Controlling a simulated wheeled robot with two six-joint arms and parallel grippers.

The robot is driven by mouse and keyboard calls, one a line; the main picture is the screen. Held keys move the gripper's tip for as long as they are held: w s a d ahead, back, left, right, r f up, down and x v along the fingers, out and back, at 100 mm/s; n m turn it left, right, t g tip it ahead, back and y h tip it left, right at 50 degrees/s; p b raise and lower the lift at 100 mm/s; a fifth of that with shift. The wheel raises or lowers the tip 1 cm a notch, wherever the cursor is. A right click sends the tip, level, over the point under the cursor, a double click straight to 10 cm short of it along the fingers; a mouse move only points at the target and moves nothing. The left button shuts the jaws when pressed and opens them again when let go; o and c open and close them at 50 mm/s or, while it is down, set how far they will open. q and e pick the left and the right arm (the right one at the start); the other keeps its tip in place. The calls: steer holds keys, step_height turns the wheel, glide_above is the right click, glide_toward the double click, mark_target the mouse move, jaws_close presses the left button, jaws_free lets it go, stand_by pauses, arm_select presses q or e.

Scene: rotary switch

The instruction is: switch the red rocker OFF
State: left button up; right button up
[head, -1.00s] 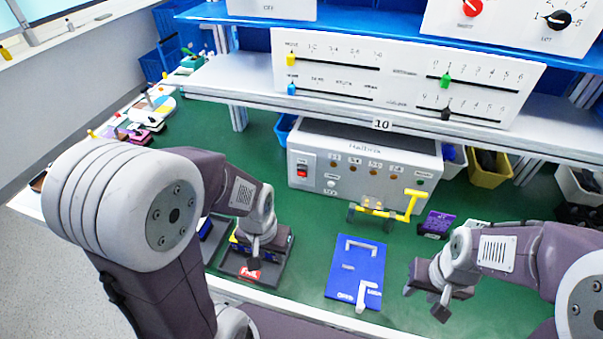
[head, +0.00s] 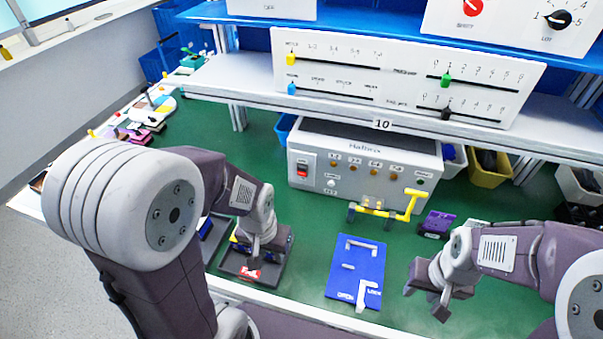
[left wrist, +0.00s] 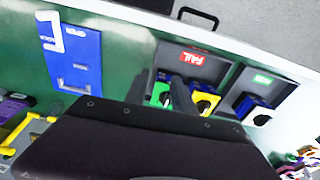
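The red rocker (head: 302,169) sits on the left of the front face of a white control box (head: 340,190) at the back of the green bench. My left gripper (head: 250,252) is in front of the box, lower left of the rocker and well apart from it, above a dark tray. In the left wrist view its dark fingers (left wrist: 162,92) look apart with nothing held; the rocker is out of that view. My right gripper (head: 430,290) is open and empty at the front right, far from the rocker. The rocker's exact tilt is too small to tell.
A yellow handle (head: 385,208) stands before the box's right side. A blue plate (head: 356,270) lies between my grippers. A dark tray with a FAIL label (left wrist: 196,58) lies under my left gripper. A shelf with a slider panel (head: 400,80) overhangs behind the box.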

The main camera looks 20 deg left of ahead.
arm_select(q)
jaws_close()
stand_by(1.5)
